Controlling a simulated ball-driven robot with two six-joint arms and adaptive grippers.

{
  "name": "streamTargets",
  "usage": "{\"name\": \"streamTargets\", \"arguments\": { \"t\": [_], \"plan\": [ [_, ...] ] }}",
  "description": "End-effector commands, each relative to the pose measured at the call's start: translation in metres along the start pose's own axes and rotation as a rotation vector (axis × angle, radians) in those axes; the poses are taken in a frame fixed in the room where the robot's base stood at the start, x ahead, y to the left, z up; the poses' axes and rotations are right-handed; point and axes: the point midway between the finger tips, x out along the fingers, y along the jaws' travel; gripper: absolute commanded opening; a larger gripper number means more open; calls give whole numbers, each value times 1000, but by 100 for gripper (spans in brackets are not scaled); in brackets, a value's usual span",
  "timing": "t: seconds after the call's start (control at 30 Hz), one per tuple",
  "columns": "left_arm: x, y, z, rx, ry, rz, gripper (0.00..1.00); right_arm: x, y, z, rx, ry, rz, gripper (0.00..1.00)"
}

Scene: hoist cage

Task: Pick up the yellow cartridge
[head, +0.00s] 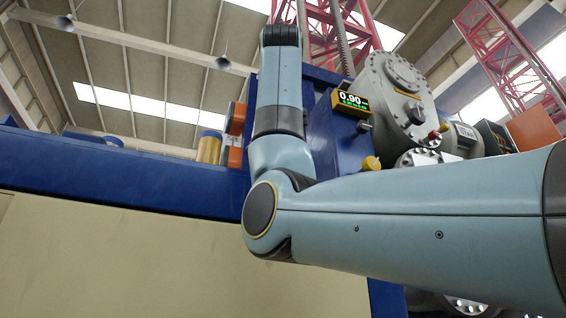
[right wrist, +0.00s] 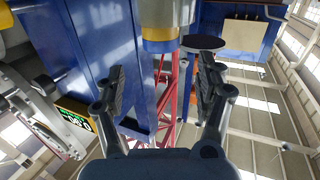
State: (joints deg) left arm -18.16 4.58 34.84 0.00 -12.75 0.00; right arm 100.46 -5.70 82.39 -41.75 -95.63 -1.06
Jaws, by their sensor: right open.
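In the head view, a yellow cylinder with a blue top (head: 208,148), which looks like the cartridge, stands beyond the blue beam, left of my raised forearm and beside orange blocks. The right fingers are hidden in the head view. My left gripper is not in view.
A blue panel carries a 0.90 display (head: 351,101) and a yellow knob (head: 371,163). A grey round housing (head: 400,95) stands to its right. A blue beam (head: 120,190) crosses the left side above a beige panel (head: 150,260). Orange blocks (head: 236,118) stand near the yellow cylinder.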

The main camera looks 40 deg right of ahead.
Motion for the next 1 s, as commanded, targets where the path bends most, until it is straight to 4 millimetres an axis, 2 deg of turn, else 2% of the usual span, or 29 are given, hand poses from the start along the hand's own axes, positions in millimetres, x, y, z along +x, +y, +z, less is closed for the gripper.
{"name": "streamTargets", "arguments": {
  "t": [0.13, 0.3, 0.37, 0.5, 0.67, 0.77, 1.0],
  "plan": [
    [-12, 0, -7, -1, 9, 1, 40, 17, 0, 1, -2, -3, 0, 72],
    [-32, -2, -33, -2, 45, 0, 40, 43, 0, 6, -2, -2, 1, 72],
    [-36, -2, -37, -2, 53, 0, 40, 51, 0, 6, -2, 0, 2, 72],
    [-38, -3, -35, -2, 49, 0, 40, 59, -1, 8, 0, 0, -1, 72],
    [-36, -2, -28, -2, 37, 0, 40, 59, -1, 10, 0, 1, -1, 72],
    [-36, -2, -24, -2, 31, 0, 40, 59, -1, 10, 0, 0, -1, 61],
    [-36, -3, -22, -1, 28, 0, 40, 58, -1, 9, 0, 0, -1, 30]
  ]
}}
